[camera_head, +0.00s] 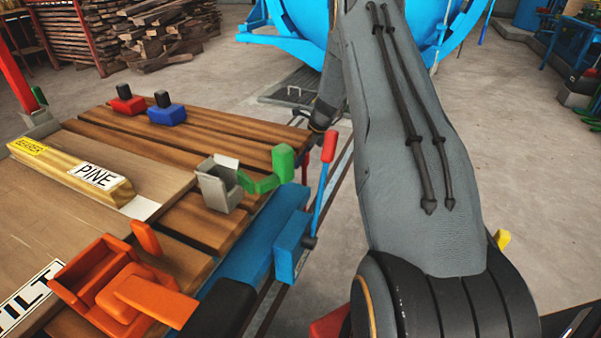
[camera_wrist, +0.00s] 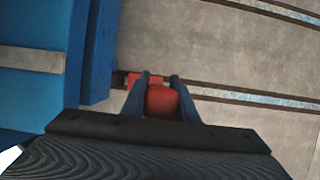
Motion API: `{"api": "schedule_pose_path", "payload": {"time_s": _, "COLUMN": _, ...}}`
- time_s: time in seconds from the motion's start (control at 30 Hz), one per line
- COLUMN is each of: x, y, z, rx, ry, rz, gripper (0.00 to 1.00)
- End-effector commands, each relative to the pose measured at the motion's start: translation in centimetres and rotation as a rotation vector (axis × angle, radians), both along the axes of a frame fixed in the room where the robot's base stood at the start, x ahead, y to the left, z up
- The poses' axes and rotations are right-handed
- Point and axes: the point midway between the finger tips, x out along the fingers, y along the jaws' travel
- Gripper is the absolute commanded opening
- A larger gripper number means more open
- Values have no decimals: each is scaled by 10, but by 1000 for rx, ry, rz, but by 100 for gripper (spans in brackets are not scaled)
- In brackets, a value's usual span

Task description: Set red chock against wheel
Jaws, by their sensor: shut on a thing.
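In the wrist view my gripper (camera_wrist: 160,90) is shut on a rounded red piece, which I take to be the red chock (camera_wrist: 162,103). Another flat red part (camera_wrist: 145,80) shows just past the fingers, at the rail. The held piece is low beside the blue side of the cart (camera_wrist: 90,60). In the head view my gripper (camera_head: 318,118) is at the far right corner of the timber cart, mostly hidden by my arm and the cart. I cannot make out a wheel in either view, nor whether the chock touches one.
A red block (camera_head: 127,104) and a blue block (camera_head: 166,114), both with black knobs, stand on the cart deck (camera_head: 200,135). A red-tipped blue lever (camera_head: 321,190) and a green handle (camera_head: 270,177) rise near my arm. The floor right is mostly clear.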

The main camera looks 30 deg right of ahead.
Motion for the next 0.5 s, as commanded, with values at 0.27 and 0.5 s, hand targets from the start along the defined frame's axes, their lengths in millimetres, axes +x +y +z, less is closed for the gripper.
{"api": "schedule_pose_path", "payload": {"time_s": 0.27, "x": 1, "y": -1, "z": -13, "rx": 0, "ry": -2, "rz": -3, "gripper": 0}}
{"api": "schedule_pose_path", "payload": {"time_s": 0.5, "x": 1, "y": -1, "z": -46, "rx": 1, "ry": -1, "rz": -3, "gripper": 0}}
